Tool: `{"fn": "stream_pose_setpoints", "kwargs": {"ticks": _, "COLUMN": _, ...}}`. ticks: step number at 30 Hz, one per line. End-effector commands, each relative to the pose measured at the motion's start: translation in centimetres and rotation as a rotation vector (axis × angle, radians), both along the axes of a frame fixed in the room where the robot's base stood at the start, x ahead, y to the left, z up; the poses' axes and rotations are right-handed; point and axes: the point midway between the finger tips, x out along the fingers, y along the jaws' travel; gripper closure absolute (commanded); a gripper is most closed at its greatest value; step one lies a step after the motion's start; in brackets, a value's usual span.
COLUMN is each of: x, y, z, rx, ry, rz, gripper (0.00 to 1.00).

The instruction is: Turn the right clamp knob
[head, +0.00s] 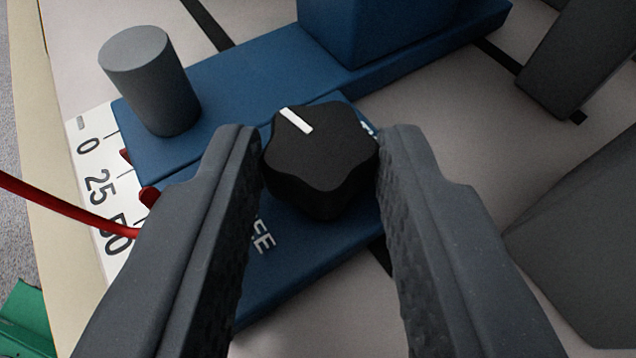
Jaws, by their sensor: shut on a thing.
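A black lobed clamp knob (322,165) with a white marker line sits on a blue block (300,275) in the middle of the head view. The white line points to the knob's upper left. My gripper (318,155) has one finger on each side of the knob and is shut on it. White lettering on the block is partly hidden by the knob and fingers; "EE" shows below the knob.
A grey cylinder (150,80) stands on the blue base at left, beside a white scale (95,185) marked 0, 25, 50. A red cable (65,208) runs in from the left. A larger blue block (385,35) rises behind the knob. Dark grey blocks (580,60) stand at right.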

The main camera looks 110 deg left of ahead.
Motion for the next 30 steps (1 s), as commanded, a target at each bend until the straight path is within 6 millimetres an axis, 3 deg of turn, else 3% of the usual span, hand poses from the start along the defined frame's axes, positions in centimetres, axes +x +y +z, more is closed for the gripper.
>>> {"fn": "stream_pose_setpoints", "kwargs": {"ticks": 19, "x": 0.15, "y": -0.09, "z": -0.05, "rx": -0.002, "ry": -0.001, "rz": 0.025, "gripper": 0.94}}
{"fn": "stream_pose_setpoints", "kwargs": {"ticks": 20, "x": 0.15, "y": -0.09, "z": -0.05, "rx": -0.002, "ry": -0.001, "rz": 0.025, "gripper": 0.63}}
{"fn": "stream_pose_setpoints", "kwargs": {"ticks": 21, "x": 0.15, "y": -0.10, "z": -0.03, "rx": -0.002, "ry": -0.001, "rz": 0.025, "gripper": 0.52}}
{"fn": "stream_pose_setpoints", "kwargs": {"ticks": 30, "x": 0.16, "y": -0.11, "z": 0.01, "rx": -0.002, "ry": -0.001, "rz": 0.025, "gripper": 0.49}}
